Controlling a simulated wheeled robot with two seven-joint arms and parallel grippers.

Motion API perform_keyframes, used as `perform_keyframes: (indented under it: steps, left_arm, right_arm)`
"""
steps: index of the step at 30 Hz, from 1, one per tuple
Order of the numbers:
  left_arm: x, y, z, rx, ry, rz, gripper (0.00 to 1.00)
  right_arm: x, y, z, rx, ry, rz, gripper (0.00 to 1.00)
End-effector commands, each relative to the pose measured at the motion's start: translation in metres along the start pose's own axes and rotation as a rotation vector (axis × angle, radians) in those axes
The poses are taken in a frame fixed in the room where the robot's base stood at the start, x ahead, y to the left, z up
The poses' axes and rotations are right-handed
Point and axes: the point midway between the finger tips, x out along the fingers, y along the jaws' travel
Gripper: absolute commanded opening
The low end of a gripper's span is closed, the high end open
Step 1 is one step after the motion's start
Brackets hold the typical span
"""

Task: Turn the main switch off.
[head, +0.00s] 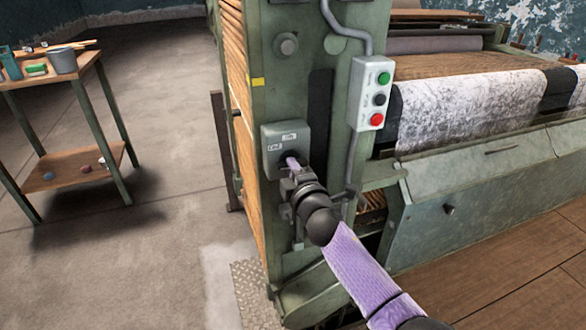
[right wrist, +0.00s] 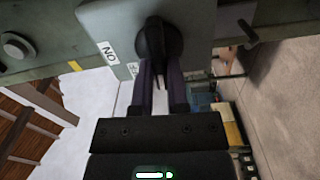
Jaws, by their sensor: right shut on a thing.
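The main switch is a grey box (head: 272,158) on the green machine post, with two small white labels on its face. In the right wrist view, the switch box (right wrist: 100,22) shows its black rotary knob (right wrist: 157,38) and a label reading ON. My right gripper (head: 292,166) is at the front of the box, its fingers shut on the knob; the fingers also show in the right wrist view (right wrist: 162,70). My gripper and wrist hide most of the knob in the head view. I cannot tell which label the knob points to. My left gripper is not in view.
A push-button box (head: 372,94) with green, black and red buttons hangs right of the switch on the post. The loom with grey cloth (head: 455,103) fills the right side. A wooden table (head: 50,72) stands at the left, with open floor between.

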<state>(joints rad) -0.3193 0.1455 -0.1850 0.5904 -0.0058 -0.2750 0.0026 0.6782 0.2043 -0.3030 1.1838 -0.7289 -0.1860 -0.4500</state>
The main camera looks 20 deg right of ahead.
Motion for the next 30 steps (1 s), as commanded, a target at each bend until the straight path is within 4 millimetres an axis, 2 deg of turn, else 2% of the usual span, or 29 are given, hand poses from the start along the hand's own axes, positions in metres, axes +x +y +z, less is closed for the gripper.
perform_keyframes:
  steps: [9, 23, 24, 28, 30]
  left_arm:
    - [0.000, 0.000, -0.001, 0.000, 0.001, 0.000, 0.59]
    - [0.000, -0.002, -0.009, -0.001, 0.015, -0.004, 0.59]
    - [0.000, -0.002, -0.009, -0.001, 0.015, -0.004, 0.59]
    - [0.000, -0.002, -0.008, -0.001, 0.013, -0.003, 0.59]
    - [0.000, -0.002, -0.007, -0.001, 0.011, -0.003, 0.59]
  right_arm:
    - [0.000, -0.001, 0.000, -0.079, -0.001, -0.002, 0.00]
    - [0.000, -0.002, 0.000, -0.090, -0.001, -0.002, 0.00]
    - [0.000, -0.002, 0.000, -0.090, -0.001, -0.002, 0.26]
    - [0.000, -0.001, 0.000, -0.089, 0.000, -0.002, 0.53]
    - [0.000, -0.001, 0.000, -0.088, 0.000, -0.001, 0.54]
